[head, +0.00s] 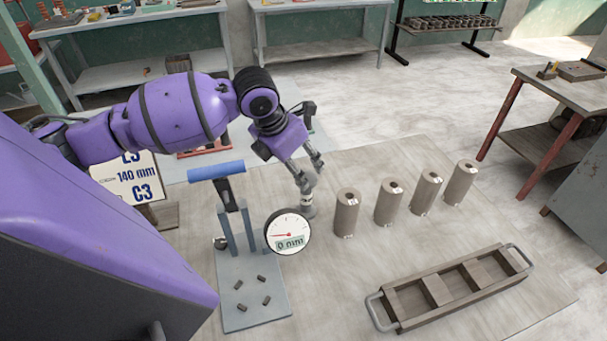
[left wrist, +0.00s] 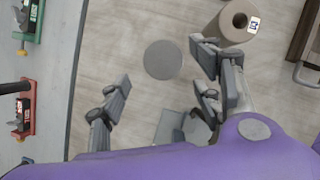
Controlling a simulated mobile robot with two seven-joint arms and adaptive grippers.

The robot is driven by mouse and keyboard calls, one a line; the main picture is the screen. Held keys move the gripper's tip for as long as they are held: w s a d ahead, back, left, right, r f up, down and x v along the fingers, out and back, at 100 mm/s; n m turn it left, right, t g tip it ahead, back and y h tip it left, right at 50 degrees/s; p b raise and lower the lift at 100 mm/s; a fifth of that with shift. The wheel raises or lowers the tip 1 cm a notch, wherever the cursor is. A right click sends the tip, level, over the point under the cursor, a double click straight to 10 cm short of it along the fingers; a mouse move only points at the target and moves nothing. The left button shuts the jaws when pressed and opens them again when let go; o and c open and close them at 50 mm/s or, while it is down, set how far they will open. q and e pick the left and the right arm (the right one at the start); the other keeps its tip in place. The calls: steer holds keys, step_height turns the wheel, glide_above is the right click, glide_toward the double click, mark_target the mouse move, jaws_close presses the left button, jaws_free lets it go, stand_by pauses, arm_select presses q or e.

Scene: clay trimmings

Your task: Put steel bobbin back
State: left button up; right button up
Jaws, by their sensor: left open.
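My left gripper (head: 309,177) is open and points down just behind the dial gauge. A plain grey round piece (head: 307,209), apparently the steel bobbin, stands on the table below its fingertips, partly hidden by the gauge. In the left wrist view the grey disc (left wrist: 163,60) shows between the spread fingers of the gripper (left wrist: 162,84), apart from both. Several brown-grey clay cylinders (head: 388,204) with holed tops stand in a row to the right. The nearest also shows in the left wrist view (left wrist: 233,22). My right gripper is not in view.
A dial gauge (head: 287,232) reading 0 mm and a blue-handled press (head: 240,230) stand to the left, with small dark pellets on the press base. A compartmented tray (head: 449,288) with end handles lies at front right. A sign (head: 129,181) stands behind the press.

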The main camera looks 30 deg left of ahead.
arm_select(q)
steer(key=shift+v, duration=2.25)
